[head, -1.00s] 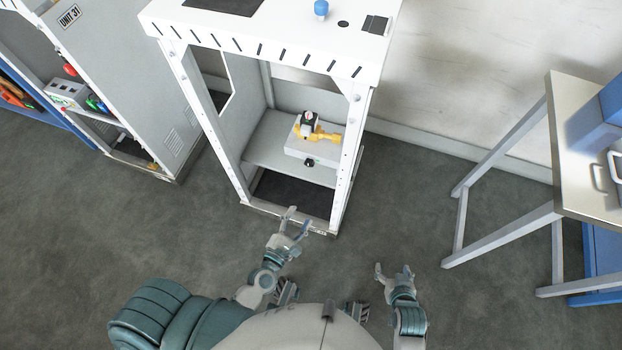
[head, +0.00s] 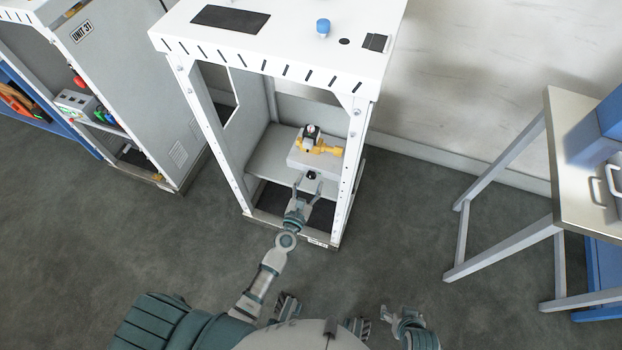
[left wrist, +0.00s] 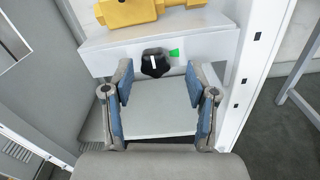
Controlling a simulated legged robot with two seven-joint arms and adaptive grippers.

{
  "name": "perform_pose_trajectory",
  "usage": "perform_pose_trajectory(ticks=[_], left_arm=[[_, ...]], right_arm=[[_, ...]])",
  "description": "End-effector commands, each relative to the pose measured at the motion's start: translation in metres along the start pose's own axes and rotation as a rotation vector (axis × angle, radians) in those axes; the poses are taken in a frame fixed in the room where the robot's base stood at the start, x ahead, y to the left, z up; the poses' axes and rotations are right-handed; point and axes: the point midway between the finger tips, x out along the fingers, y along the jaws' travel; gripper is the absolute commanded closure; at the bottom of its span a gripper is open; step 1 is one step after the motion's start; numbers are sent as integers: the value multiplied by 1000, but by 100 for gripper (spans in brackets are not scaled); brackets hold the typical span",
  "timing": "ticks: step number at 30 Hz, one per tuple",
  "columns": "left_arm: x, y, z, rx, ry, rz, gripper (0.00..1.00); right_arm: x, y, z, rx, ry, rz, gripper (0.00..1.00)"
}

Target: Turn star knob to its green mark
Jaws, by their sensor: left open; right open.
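The black star knob (left wrist: 155,63) sits on the front of a light grey box (left wrist: 215,48) inside the white frame. Its white pointer line stands nearly upright in the left wrist view. The green mark (left wrist: 174,53) is on the box face, just right of the knob and slightly above its middle. The knob also shows in the head view (head: 311,175). My left gripper (left wrist: 158,75) is open, its fingertips just short of the knob, one toward each side. It also shows in the head view (head: 308,186). My right gripper (head: 398,312) is open and empty, low over the floor.
A yellow fitting (head: 318,146) sits on top of the box. The white frame (head: 350,165) has posts on both sides of my left gripper. A metal table (head: 565,150) stands at the right. The floor between is clear.

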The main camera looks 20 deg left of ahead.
Motion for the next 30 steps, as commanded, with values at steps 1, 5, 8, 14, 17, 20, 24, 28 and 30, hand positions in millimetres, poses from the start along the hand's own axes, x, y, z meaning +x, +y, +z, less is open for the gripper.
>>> perform_pose_trajectory(ticks=[1,5,8,14,17,20,24,28,30], left_arm=[[7,1,0,0,0,1,42],[17,2,-1,-1,0,1,42],[20,1,-1,0,0,0,42],[20,-1,0,2,1,0,42],[20,-1,0,2,1,0,60],[20,-1,0,2,1,0,85],[20,-2,0,1,0,-3,100],[20,-2,0,7,0,-3,100],[20,-2,0,18,1,-3,100]], right_arm=[[0,-1,0,0,-1,0,23],[0,-2,1,0,-4,0,23],[0,-1,1,2,-5,-3,23],[0,0,1,2,-5,-1,23],[0,0,1,2,-4,0,23],[0,1,0,1,-3,0,23],[0,1,0,0,-3,1,23],[0,1,0,0,-4,1,23],[0,1,1,0,-7,1,23]])
